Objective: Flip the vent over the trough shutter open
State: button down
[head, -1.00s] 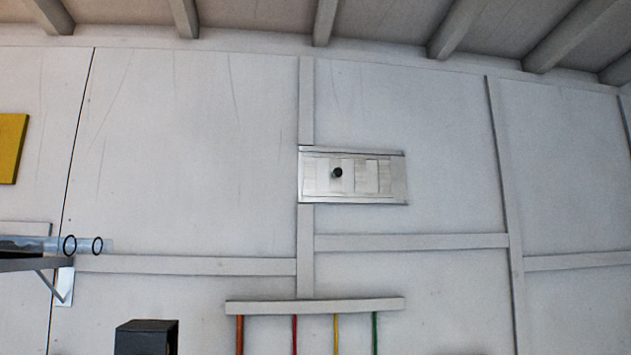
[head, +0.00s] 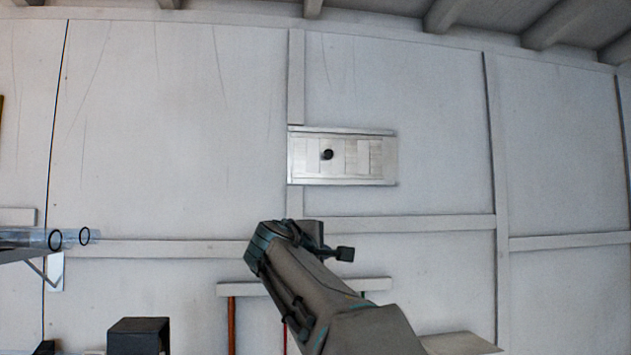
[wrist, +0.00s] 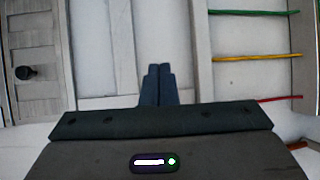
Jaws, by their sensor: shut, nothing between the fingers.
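The vent shutter (head: 362,156) is a pale, silvery framed panel set high on the wall, with a black round knob (head: 327,154) left of its middle. A light slatted area lies around the knob. In the wrist view the panel (wrist: 38,100) stands at the left edge with the knob (wrist: 25,72) sticking out. My gripper (wrist: 158,70) shows in the wrist view with its two dark fingers together and empty, apart from the knob and to its right. In the head view my arm's end is below the panel; the fingertips cannot be made out there.
A rail (head: 240,289) with coloured rods hangs below my arm; green (wrist: 255,12), yellow (wrist: 255,57) and red rods show at the wrist view's right. Clear tubes (head: 70,237) lie on a bracketed shelf at left. A dark box (head: 138,336) stands below.

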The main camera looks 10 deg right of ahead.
jog(key=a+r+n+t+h, duration=0.1)
jog(key=a+r+t, duration=0.1)
jog(key=a+r, duration=0.2)
jog(key=a+r+n+t+h+p, duration=0.1)
jog(key=a+r, duration=0.3)
jog(key=r, duration=0.7)
jog(key=shift+w+a+r+n+t+h, duration=0.15)
jog(key=shift+w+r+n+t+h, duration=0.1)
jog(key=shift+w+n+t+h, duration=0.25)
jog(key=p+x, duration=0.3)
jog(key=x, duration=0.1)
jog(key=s+d+p+x, duration=0.1)
jog(key=p+x, duration=0.2)
jog(key=x, duration=0.1)
jog(key=d+r+p+x, duration=0.1)
jog(key=p+x, duration=0.2)
jog(key=x, duration=0.1)
jog(key=shift+d+r, duration=0.2)
jog(key=shift+s, duration=0.15)
